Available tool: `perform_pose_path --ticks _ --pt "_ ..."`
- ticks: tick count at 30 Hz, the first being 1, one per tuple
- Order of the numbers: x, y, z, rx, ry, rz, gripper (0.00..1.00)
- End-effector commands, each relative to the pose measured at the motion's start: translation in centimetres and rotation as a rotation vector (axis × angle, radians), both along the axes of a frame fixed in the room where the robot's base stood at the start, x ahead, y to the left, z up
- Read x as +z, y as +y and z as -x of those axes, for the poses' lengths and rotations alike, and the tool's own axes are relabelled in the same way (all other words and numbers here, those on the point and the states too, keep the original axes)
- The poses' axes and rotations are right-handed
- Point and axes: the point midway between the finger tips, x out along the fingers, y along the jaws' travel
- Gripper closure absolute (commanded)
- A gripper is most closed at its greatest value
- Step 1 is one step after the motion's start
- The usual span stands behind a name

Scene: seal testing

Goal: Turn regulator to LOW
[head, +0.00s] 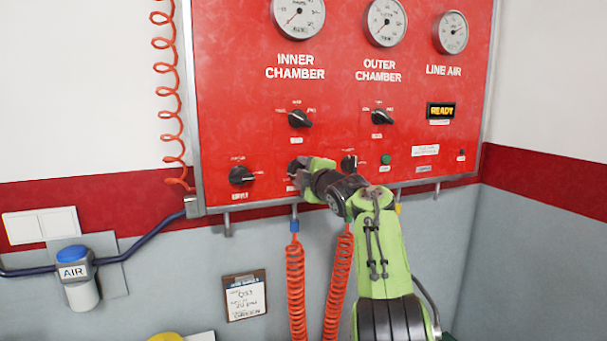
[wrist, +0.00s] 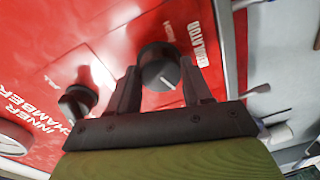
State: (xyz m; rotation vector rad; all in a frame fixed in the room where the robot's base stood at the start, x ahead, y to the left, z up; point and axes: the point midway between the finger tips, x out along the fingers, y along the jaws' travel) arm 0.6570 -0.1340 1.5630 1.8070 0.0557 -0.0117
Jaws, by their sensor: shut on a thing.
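The regulator knob (wrist: 158,64) is a round black knob on the red panel, with a pale pointer line on its face and the word REGULATOR printed beside it in the wrist view. My gripper (wrist: 160,76) has one finger on each side of the knob and is shut on it. In the head view my gripper (head: 303,172) is at the lower row of the panel and hides most of the knob and its labels. I cannot read which setting the pointer line faces.
On the red panel (head: 225,110), another black knob (head: 241,175) is left of my gripper and one (head: 349,162) is right. The inner chamber knob (head: 300,119) is above; it also shows in the wrist view (wrist: 78,101). Orange coiled hoses (head: 296,290) hang below. The display (head: 441,111) reads READY.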

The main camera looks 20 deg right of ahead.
Motion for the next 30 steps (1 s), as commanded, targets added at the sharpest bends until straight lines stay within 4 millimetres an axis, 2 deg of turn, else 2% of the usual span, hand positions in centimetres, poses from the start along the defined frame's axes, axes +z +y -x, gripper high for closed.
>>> perform_pose_path --ticks 6,15,30 --pt "-0.10 0.11 -0.04 0.002 0.002 0.183 0.81" --pt "-0.11 0.10 -0.04 0.001 0.003 0.364 0.81" --pt "-0.08 0.11 -0.03 0.002 0.004 0.450 0.81"
